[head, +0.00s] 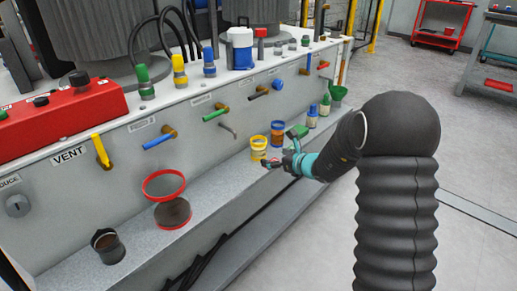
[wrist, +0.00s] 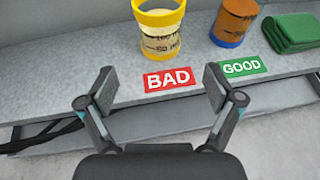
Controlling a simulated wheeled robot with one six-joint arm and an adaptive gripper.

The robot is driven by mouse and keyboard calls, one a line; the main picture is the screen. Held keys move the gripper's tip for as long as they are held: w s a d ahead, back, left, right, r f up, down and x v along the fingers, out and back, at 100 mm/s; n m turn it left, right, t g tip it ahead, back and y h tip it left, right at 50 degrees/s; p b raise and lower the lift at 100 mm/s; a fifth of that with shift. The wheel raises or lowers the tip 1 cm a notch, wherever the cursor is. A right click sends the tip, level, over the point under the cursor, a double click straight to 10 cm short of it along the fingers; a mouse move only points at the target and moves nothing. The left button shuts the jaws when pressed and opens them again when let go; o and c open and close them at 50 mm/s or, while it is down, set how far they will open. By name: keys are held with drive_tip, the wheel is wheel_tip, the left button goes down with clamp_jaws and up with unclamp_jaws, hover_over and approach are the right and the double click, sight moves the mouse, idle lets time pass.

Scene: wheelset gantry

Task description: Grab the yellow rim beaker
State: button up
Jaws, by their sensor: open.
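The yellow rim beaker (head: 258,148) stands upright on the grey ledge. In the wrist view the yellow rim beaker (wrist: 159,32) stands behind the red BAD label, with a yellow top and base and pale contents. My gripper (head: 272,163) is just in front of it in the head view. In the wrist view my gripper (wrist: 160,86) has its fingers wide apart with nothing between them, short of the beaker and apart from it.
A blue-rimmed beaker with brown contents (wrist: 235,22) stands to the right, beside a folded green cloth (wrist: 291,32). The red BAD label (wrist: 168,79) and green GOOD label (wrist: 244,66) lie on the ledge (head: 215,188). A red-rimmed container (head: 165,186) and dark cup (head: 107,246) stand left.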

sight(263, 154)
drive_tip(key=x, duration=0.4)
drive_tip(key=shift+w+a+f, duration=0.1)
drive_tip(key=shift+w+a, duration=0.15)
drive_tip(key=shift+r+p+x, duration=0.15)
drive_tip(key=shift+p+x, duration=0.15)
drive_tip(key=shift+x, duration=1.05)
drive_tip(key=shift+r+p+x, duration=0.15)
drive_tip(key=shift+p+x, duration=0.15)
drive_tip(key=shift+x, duration=1.05)
drive_tip(key=shift+w, duration=0.1)
drive_tip(key=c, duration=1.3)
